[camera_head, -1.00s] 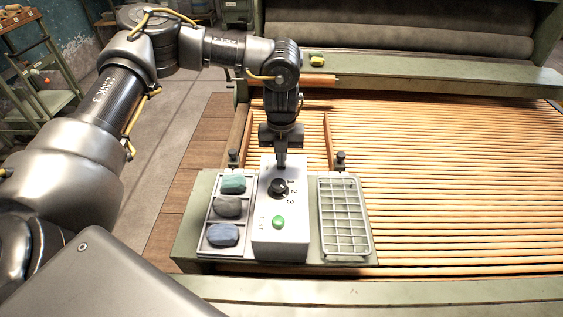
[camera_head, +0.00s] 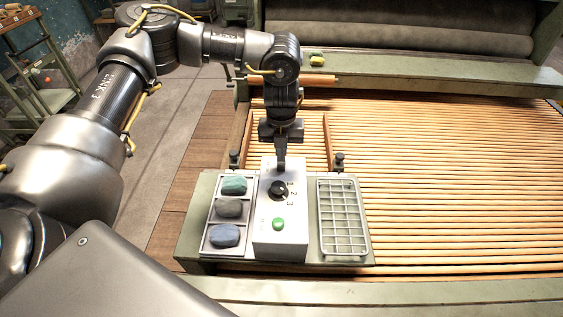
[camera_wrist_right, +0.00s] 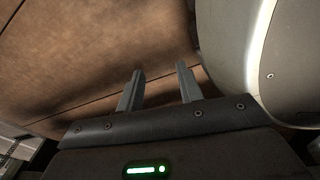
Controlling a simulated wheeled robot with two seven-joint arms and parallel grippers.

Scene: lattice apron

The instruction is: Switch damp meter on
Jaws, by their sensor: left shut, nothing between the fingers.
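The damp meter appears to be the white box (camera_head: 267,236) on the green bench plate in the head view. Its top has a black knob (camera_head: 278,189) beside the numbers 1, 2 and 3, and a green button (camera_head: 278,224) nearer me. My left gripper (camera_head: 281,168) is shut and empty, pointing down at the box's far end, beyond the knob. Its fingers hide part of that end, and I cannot tell whether they touch it. My right gripper (camera_wrist_right: 160,70) shows only in the right wrist view, fingers apart with nothing between them.
A tray (camera_head: 209,249) with green, grey and blue lumps stands left of the box. A wire rack (camera_head: 343,251) stands on its right. Two dark knobbed posts rise at the plate's far corners. Wooden slats (camera_head: 450,190) spread behind and right.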

